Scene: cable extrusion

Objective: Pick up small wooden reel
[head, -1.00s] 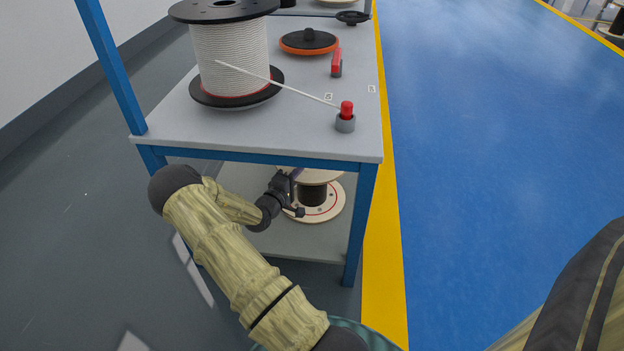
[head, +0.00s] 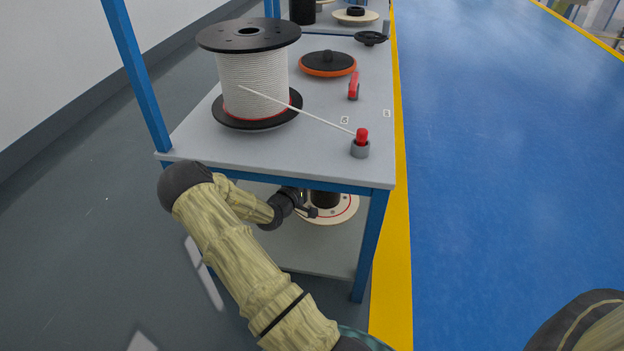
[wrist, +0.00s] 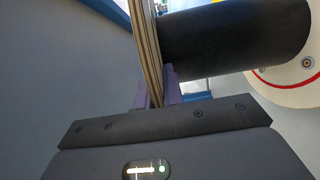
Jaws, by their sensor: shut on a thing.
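The small wooden reel (head: 340,212) is on the lower shelf of the workbench, with pale wooden flanges and a black core. In the head view the tabletop hides its upper part. My gripper (head: 311,212) is at its left side under the tabletop. In the wrist view my gripper (wrist: 158,90) is shut on the edge of the near wooden flange (wrist: 146,50), one purple finger on each side. The black core (wrist: 235,40) runs to the right, to the far flange with its red ring (wrist: 290,75). I cannot tell whether the reel touches the shelf.
The workbench top (head: 300,150) is close above my forearm, and a blue leg (head: 370,245) stands to the right of the reel. On top are a large white cable reel (head: 252,85), an orange-black disc (head: 328,63), a red tool (head: 353,86) and a red-capped grey part (head: 360,146). The blue floor is clear.

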